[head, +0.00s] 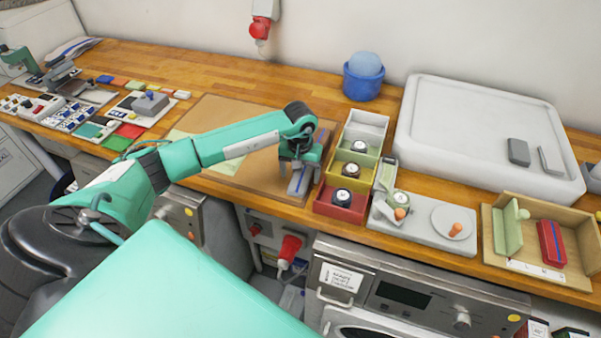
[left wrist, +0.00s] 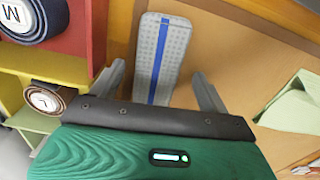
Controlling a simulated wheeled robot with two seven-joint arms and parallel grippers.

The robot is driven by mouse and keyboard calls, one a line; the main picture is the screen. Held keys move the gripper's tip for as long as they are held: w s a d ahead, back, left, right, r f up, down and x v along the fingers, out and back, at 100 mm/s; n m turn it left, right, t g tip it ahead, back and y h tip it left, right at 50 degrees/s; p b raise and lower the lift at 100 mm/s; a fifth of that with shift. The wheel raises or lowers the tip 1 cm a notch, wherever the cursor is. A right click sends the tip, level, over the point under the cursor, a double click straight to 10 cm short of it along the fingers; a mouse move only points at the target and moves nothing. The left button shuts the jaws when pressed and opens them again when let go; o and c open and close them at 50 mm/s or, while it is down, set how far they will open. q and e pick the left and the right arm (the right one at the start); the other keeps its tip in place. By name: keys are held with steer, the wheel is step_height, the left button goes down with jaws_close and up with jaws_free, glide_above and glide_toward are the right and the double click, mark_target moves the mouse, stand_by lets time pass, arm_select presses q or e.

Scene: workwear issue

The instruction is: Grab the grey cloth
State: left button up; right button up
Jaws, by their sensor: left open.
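The grey cloth (left wrist: 176,45) is a flat folded strip with a blue stripe down its middle, lying on a brown board. In the head view the grey cloth (head: 296,186) shows just below my left gripper, partly hidden by it. My left gripper (head: 300,172) points down over it and is open. In the left wrist view the two fingers of my left gripper (left wrist: 160,88) stand apart on either side of the cloth, with nothing held. Whether the fingers touch the board cannot be told. My right gripper is not in view.
A sectioned tray (head: 318,205) with red, yellow and green compartments stands close right of my left gripper. A pale green cloth (left wrist: 295,108) lies on the other side. A blue tub (head: 362,84) and a large white tray (head: 460,115) are farther right. The brown board (head: 225,112) has bare room behind.

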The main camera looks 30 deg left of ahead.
arm_select(q)
steer(key=shift+f, duration=0.1)
steer(key=shift+c, duration=0.2)
steer(key=c, duration=1)
